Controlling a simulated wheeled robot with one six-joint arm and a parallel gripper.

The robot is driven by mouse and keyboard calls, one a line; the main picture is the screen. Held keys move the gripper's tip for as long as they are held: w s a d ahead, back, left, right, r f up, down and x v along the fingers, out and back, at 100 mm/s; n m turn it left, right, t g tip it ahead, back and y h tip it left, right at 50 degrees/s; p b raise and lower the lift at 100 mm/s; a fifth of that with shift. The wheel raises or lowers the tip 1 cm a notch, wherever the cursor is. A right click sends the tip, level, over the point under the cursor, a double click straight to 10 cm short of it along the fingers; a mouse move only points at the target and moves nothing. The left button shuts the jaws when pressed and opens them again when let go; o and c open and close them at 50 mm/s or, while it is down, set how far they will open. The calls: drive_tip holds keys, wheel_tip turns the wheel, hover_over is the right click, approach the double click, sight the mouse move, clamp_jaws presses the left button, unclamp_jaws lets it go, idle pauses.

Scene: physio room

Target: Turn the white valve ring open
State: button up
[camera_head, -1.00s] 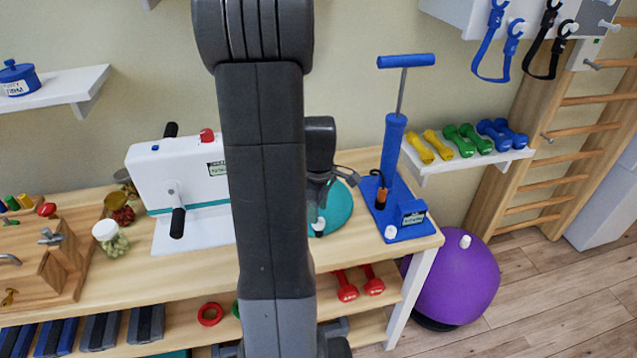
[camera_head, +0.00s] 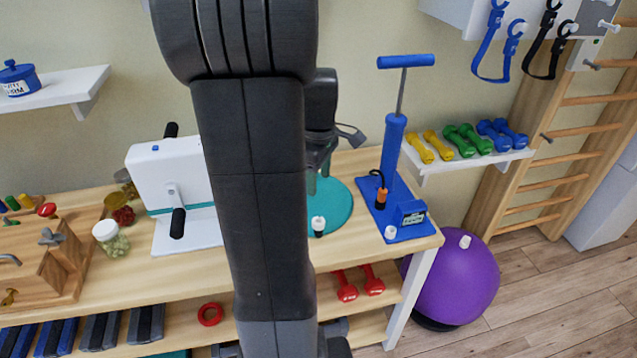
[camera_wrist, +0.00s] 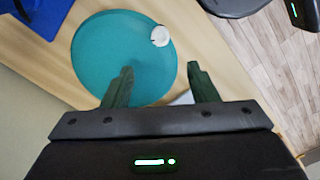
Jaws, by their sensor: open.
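The white valve ring (camera_head: 318,223) sits on a dark stem at the near edge of the teal disc (camera_head: 338,207), which lies on the wooden table. In the wrist view the white ring (camera_wrist: 160,36) shows at the disc's upper right edge, beyond my fingertips. My gripper (camera_wrist: 160,68) is open and empty, its two dark green fingers apart. In the head view my gripper (camera_head: 318,168) hangs above the disc, clear of the ring, and is partly hidden behind my arm. How far the ring is turned cannot be told.
A blue hand pump (camera_head: 391,160) stands right of the disc on the table (camera_head: 280,268). A white crank machine (camera_head: 165,180) stands left, partly behind my arm. A glass jar (camera_head: 110,240) stands farther left. A purple ball (camera_head: 455,280) sits on the floor at right.

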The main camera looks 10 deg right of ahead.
sight(319, 218)
wheel_tip(319, 218, down, 14)
drive_tip(key=m+b, duration=0.6)
drive_tip(key=m, duration=0.8)
drive_tip(key=shift+r+m, duration=0.1)
drive_tip(key=shift+m, duration=0.3)
drive_tip(key=c, duration=1)
